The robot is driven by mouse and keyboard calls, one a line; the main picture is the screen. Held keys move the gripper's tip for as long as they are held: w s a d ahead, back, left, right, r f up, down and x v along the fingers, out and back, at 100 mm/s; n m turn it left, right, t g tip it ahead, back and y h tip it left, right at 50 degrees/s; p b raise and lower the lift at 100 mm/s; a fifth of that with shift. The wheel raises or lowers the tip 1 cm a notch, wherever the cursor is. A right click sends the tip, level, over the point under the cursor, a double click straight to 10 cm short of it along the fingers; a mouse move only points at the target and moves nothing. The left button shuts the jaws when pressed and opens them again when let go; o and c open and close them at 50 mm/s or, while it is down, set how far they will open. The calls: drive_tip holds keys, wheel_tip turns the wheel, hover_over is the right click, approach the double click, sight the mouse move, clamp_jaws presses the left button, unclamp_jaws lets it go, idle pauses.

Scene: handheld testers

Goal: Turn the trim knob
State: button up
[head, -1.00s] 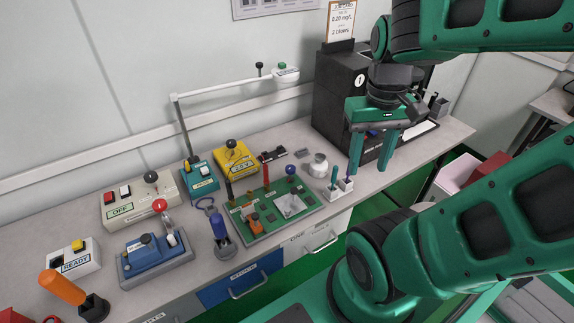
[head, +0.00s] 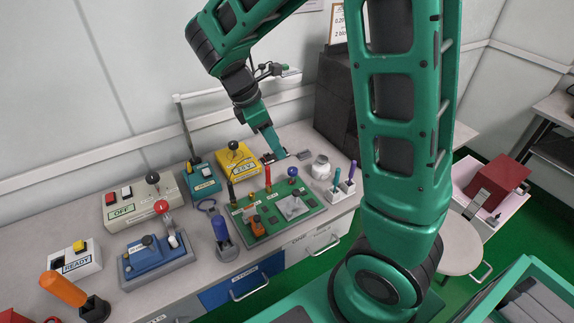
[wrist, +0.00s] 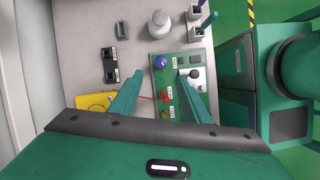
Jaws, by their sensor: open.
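A green board (head: 262,226) on the bench carries several controls, including a blue-purple ball knob (head: 292,171), a red upright piece (head: 268,178) and an orange part (head: 256,222). Its labels are too small to read, so I cannot tell which control is the trim knob. My gripper (head: 274,153) is open above the bench, behind the board. In the wrist view, the gripper (wrist: 161,76) has its fingers spread, with the ball knob (wrist: 160,62) appearing between and just beyond the tips. The red piece (wrist: 165,97) also shows between the fingers.
A yellow box (head: 238,160) and a teal box (head: 203,180) stand left of my gripper. A white round jar (head: 320,167) and a holder with pens (head: 342,188) stand right. A black cabinet (head: 335,100) is behind. A white lamp arm spans the back.

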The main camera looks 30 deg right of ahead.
sight(291, 169)
drive_tip(key=x, duration=1)
drive_tip(key=shift+d+f, duration=0.1)
drive_tip(key=shift+f, duration=0.05)
drive_tip(key=c, duration=1)
